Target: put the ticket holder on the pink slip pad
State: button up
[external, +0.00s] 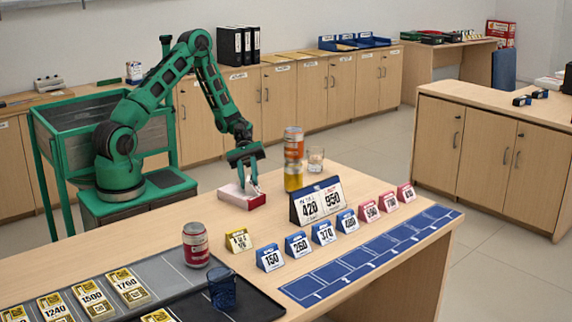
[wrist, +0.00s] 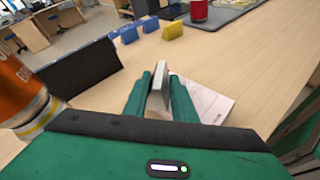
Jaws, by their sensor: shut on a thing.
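My gripper (external: 250,178) is over the pink slip pad (external: 232,199), a low block with a white-pink top and a red side, on the near counter. In the wrist view, my gripper (wrist: 160,100) is shut on the ticket holder (wrist: 158,85), a thin grey-white upright piece between the green fingers. The pink slip pad (wrist: 210,102) shows to its right and partly behind the finger. The holder is at or just above the pad; I cannot tell whether it touches. The fingers and gripper body hide its lower part.
A blue two-number display (external: 317,203) stands right of the pad, with stacked cans (external: 293,160) and a glass (external: 316,160) behind. Small number tents (external: 297,245), a red can (external: 196,245) and a dark tray (external: 245,296) lie nearer. Bare counter surrounds the pad's front.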

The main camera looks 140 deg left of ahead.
aim_at(249, 175)
jog(key=o, duration=1.1)
jog(key=shift+s+a+r, duration=0.15)
jog(key=shift+s+a, duration=0.05)
jog(key=shift+s, duration=0.05)
jog(key=v, duration=0.2)
jog(key=shift+s+a+r, duration=0.15)
jog(key=shift+s, duration=0.1)
notch_tip(249, 175, up, 7)
